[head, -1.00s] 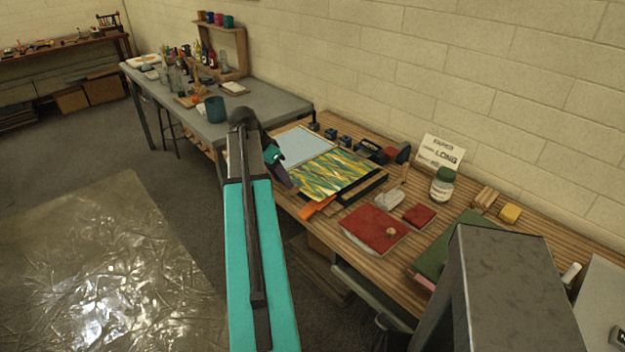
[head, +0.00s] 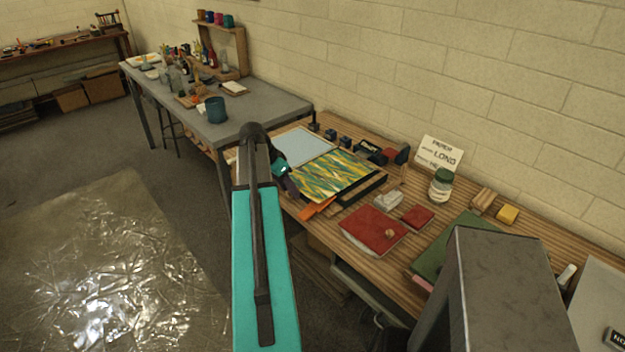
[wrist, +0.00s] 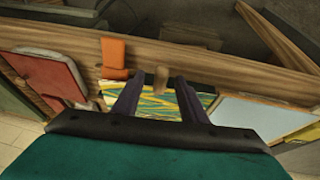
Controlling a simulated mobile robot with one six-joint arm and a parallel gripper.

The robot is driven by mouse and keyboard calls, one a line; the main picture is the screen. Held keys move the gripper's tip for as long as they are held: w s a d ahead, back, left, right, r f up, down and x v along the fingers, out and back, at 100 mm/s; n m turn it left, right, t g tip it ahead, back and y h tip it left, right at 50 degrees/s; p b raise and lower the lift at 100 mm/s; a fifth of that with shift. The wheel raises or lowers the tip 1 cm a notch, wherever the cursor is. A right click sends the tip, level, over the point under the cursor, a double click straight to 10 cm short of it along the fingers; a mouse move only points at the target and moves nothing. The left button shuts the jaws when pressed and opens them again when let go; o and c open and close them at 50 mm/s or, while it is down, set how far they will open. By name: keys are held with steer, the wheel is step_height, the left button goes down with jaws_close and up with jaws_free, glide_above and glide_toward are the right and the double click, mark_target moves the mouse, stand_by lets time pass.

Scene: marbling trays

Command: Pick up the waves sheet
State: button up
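The patterned sheet with yellow, green and white wavy streaks (head: 333,175) lies on the wooden workbench, beside a pale blue panel (head: 304,146). It also shows in the wrist view (wrist: 158,103), partly hidden by my gripper. My gripper (head: 292,186) is at the sheet's left, front edge in the head view. In the wrist view its two dark fingers (wrist: 160,84) stand apart over the sheet near the bench edge. A small brown piece shows between them; I cannot tell what it is. No sheet is visibly held. Contact with the sheet cannot be told.
An orange piece (head: 317,208) lies at the bench's front edge near my gripper. Red booklets (head: 372,229), a jar (head: 440,187) and a sign card (head: 439,153) are to the right. Small dark blocks (head: 345,142) line the back. A grey table (head: 262,106) stands behind.

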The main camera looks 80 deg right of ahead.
steer(key=shift+s+d+f, duration=0.1)
steer(key=shift+s+f, duration=0.05)
steer(key=shift+f, duration=0.25)
jaws_close()
stand_by(0.4)
steer(key=shift+r, duration=0.2)
steer(key=shift+r+b, duration=0.85)
steer(key=shift+r, duration=0.7)
steer(key=w+a+r+b, duration=0.1)
steer(key=w+a+b, duration=0.3)
steer(key=a, duration=1)
steer(key=shift+w+a+r, duration=0.3)
steer(key=shift+w+a, duration=0.1)
steer(key=shift+w, duration=0.8)
